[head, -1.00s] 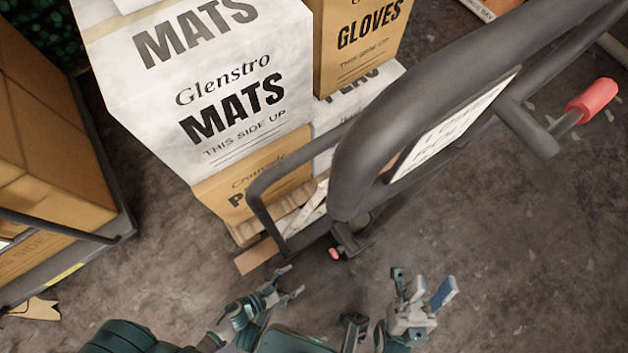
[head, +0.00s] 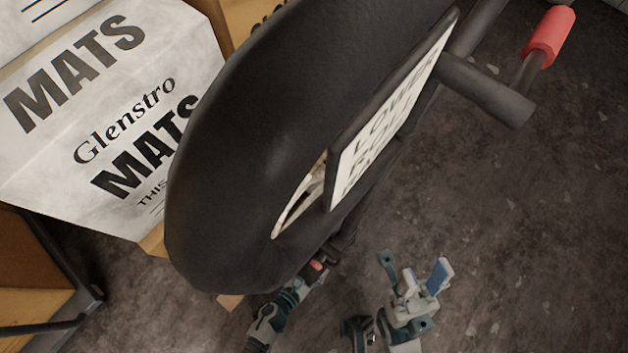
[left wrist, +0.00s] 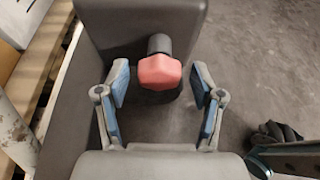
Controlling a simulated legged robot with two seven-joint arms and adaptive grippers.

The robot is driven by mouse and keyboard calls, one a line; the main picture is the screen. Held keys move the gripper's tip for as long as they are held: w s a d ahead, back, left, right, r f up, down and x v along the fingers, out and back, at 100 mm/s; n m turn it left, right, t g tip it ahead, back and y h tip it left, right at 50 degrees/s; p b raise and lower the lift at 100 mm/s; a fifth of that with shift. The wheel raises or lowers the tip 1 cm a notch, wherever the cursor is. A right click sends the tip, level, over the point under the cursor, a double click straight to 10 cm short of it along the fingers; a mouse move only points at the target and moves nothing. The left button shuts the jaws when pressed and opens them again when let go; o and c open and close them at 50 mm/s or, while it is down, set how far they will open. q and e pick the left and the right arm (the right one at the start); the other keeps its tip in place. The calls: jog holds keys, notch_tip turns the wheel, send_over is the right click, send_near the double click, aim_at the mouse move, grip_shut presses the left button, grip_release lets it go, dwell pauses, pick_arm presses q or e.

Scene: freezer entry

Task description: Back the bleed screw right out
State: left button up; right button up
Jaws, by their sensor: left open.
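The bleed screw (left wrist: 160,72) has a red faceted head on a dark stub, on a dark housing. In the left wrist view it sits between the fingers of my open left gripper (left wrist: 160,95), nearer their tips, with a gap on both sides. In the head view the small red head (head: 317,265) shows at the tip of my left gripper (head: 312,277), below the large dark handle. My right gripper (head: 415,270) is open and empty, over bare floor to the right of the screw.
A red grip (head: 550,37) is at upper right. Stacked cartons (head: 110,90) stand at left. Floor at right is clear.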

pick_arm(q)
jog(key=shift+a, duration=0.1)
jog(key=c, duration=1.1)
jog(key=shift+c, duration=0.2)
jog(key=shift+w+a+f+n+g+h, duration=0.1)
jog(key=shift+n+g+h, duration=0.25)
jog(key=shift+n+h, duration=0.65)
jog(key=shift+a+n+g+h, duration=0.1)
jog(key=shift+n+g+h, duration=0.35)
jog(key=shift+n, duration=0.95)
